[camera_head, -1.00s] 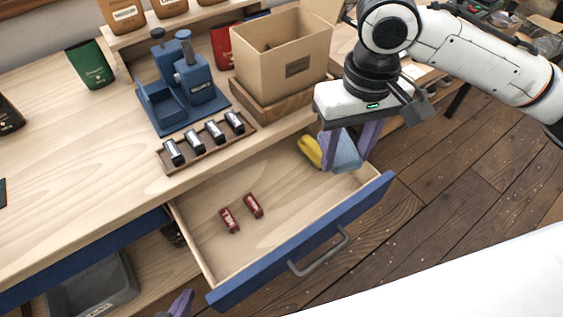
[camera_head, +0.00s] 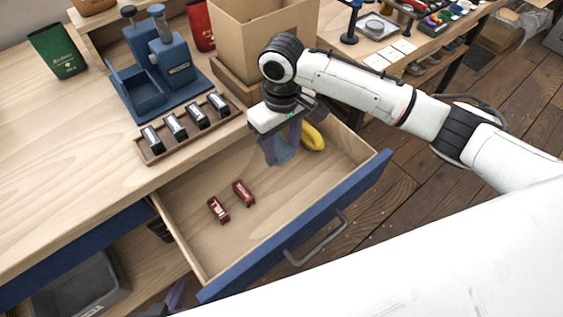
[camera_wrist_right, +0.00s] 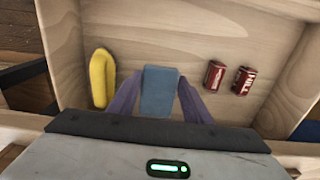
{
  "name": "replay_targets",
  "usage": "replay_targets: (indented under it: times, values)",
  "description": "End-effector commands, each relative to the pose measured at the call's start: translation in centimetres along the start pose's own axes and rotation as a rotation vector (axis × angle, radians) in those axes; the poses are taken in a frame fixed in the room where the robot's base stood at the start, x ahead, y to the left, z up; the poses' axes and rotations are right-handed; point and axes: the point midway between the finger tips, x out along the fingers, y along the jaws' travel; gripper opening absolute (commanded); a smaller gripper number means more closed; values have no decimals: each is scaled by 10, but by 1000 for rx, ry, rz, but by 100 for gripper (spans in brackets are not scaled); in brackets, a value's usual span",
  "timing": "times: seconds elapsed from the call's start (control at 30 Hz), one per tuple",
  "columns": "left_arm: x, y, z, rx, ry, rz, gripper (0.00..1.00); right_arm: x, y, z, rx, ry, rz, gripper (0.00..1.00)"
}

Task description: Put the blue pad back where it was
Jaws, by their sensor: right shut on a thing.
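The blue pad (camera_head: 281,153) is between the purple fingers of my right gripper (camera_head: 282,150), over the back right part of the open drawer (camera_head: 310,235). In the right wrist view the pad (camera_wrist_right: 160,92) sits upright between both fingers, which are shut on it. I cannot tell whether its lower end touches the drawer floor. My left gripper (camera_head: 176,294) is at the bottom left in the head view, in front of the drawer, mostly hidden; its opening cannot be told.
In the drawer, a yellow banana-shaped thing (camera_head: 313,137) lies beside the pad, and two red labelled items (camera_head: 218,210) (camera_head: 243,192) lie farther left. The drawer's middle right is clear. A tray of small dark-and-silver items (camera_head: 155,155) and a cardboard box (camera_head: 262,45) stand on the counter.

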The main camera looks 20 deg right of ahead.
Motion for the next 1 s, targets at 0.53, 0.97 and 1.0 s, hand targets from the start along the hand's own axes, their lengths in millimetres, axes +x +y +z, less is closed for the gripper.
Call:
replay_targets:
  times: [0.53, 0.97, 1.0]
  values:
    - [4, 0, 5, 0, -1, 1, 0, 62, -1, 0, -1, 2, -1, 27]
    - [3, 0, 8, -1, -9, 1, 0, 66, 0, 0, 0, 1, 0, 51]
    - [3, 0, 8, -1, -9, 1, 0, 66, 0, 0, 0, 1, 0, 58]
